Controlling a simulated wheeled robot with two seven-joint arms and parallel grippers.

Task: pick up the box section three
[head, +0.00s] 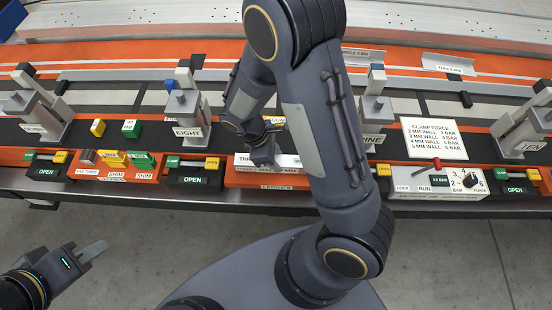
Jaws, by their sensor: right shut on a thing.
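The box section three (287,161) is a pale piece with a partly readable label beginning "THR", lying at an orange tray (300,180) at the front edge of the bench. My right gripper (263,160) reaches down over its middle and is shut on it, hiding part of it and its label. I cannot tell whether the section is clear of the tray.
Clamps stand along the bench, one labelled EIGHT (187,112) left of my right gripper. A control panel (438,178) with a red-topped lever and a clamp force sign (434,138) are at right. Yellow and green shim blocks (114,158) sit at left. My right arm hides the middle.

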